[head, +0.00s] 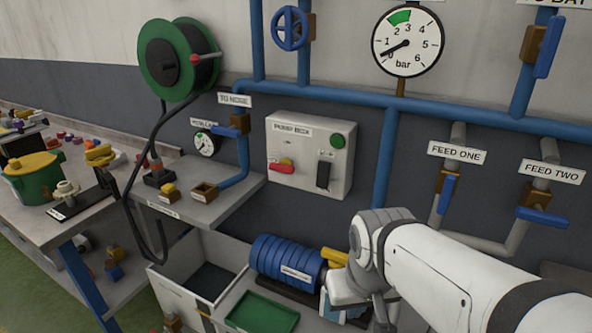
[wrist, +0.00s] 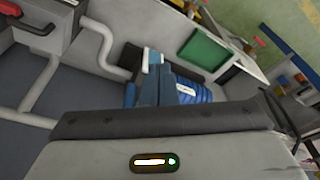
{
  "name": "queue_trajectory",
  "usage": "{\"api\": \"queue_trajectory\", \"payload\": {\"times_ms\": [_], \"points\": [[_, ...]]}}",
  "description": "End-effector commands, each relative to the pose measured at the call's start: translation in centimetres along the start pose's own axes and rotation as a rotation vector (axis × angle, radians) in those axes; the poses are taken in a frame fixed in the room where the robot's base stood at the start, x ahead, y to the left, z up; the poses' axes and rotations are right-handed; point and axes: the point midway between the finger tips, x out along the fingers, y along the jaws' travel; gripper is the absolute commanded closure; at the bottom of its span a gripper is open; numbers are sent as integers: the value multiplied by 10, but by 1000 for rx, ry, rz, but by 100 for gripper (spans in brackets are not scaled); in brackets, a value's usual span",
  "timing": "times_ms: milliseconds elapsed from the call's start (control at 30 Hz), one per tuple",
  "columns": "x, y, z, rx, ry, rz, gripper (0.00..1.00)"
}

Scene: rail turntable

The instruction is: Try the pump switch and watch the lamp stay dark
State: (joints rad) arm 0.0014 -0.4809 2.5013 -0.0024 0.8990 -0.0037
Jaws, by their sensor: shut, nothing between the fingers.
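The pale pump box (head: 303,185) is on the wall in the middle of the head view. In the wrist view my gripper (wrist: 155,70) is shut and empty, with the fingers together.
A pressure gauge (head: 408,40) hangs above, its needle toward the low end. Blue-handled valves are under the FEED ONE (head: 457,150) and FEED TWO (head: 552,173) signs. A grey shelf (head: 210,208) juts out at left.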

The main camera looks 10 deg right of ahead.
Motion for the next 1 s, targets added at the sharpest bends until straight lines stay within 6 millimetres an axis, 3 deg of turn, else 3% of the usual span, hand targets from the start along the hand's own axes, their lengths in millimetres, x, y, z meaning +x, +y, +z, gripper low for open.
{"api": "queue_trajectory", "payload": {"times_ms": [133, 233, 633, 800, 1000], "points": [[4, 3, -9, -32, 30, 11, 100], [13, 17, -30, -104, 99, 41, 100], [41, 46, -158, -714, 558, 317, 100], [42, 39, -199, -997, 762, 444, 100], [36, 28, -227, -1240, 968, 613, 100]]}}
